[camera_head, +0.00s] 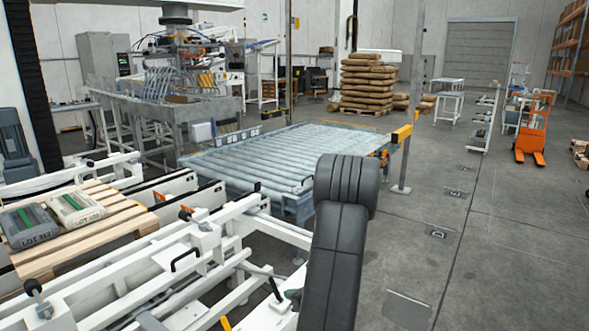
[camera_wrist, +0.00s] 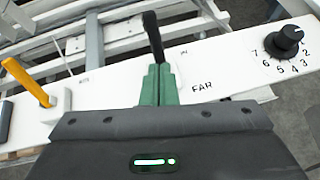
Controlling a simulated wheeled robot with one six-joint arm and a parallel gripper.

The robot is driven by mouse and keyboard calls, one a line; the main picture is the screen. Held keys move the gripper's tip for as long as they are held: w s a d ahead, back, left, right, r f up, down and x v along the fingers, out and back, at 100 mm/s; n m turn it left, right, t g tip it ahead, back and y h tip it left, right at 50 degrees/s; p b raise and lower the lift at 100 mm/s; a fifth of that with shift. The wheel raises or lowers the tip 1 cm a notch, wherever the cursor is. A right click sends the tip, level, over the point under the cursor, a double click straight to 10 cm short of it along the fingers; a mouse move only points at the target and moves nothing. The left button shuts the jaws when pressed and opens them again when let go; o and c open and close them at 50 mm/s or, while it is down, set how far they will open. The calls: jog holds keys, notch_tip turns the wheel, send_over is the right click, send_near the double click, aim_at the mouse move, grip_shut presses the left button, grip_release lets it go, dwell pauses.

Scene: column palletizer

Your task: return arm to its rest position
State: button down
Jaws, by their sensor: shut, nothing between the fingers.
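My gripper (camera_wrist: 157,86) shows in the wrist view as a dark body with two green fingers pressed together and nothing between them. It is over a white panel (camera_wrist: 225,88) marked "FAR". A black lever (camera_wrist: 152,35) rises just beyond the fingertips; I cannot tell whether they touch it. In the head view, my dark arm reaches down at the lower middle, and the gripper is mostly hidden by it.
The panel carries a black numbered dial (camera_wrist: 288,40) at right and a yellow lever (camera_wrist: 27,82) at left. A roller conveyor (camera_head: 275,157) stands beyond the white frame. A wooden pallet (camera_head: 130,232) with bags is at left. Open floor (camera_head: 500,250) lies at right.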

jog(key=shift+r, duration=0.1)
notch_tip(320, 180, up, 13)
jog(key=s+g+h+p, duration=0.2)
jog(key=s+h+p, duration=0.1)
jog(key=p, duration=0.7)
jog(key=w+f+b, duration=0.1)
jog(key=f+b, duration=0.2)
jog(key=f, duration=0.1)
jog(key=w+f+t+y+b, duration=0.1)
jog(key=f+b, duration=0.2)
jog(key=f, duration=0.2)
jog(key=w+f+y+b, duration=0.1)
jog(key=f+b, duration=0.2)
jog(key=f, duration=0.1)
jog(key=shift+w+a+f+t, duration=0.1)
jog(key=shift+w+f+t, duration=0.05)
jog(key=shift+f+t, duration=0.15)
jog(key=shift+s+d+f+t+y+b, duration=0.55)
jog(key=shift+s+d+b, duration=0.2)
jog(key=shift+b, duration=0.6)
jog(key=shift+s+d+f+t+y+b, duration=0.4)
jog(key=shift+s+d+y+b, duration=0.3)
jog(key=shift+b, duration=0.65)
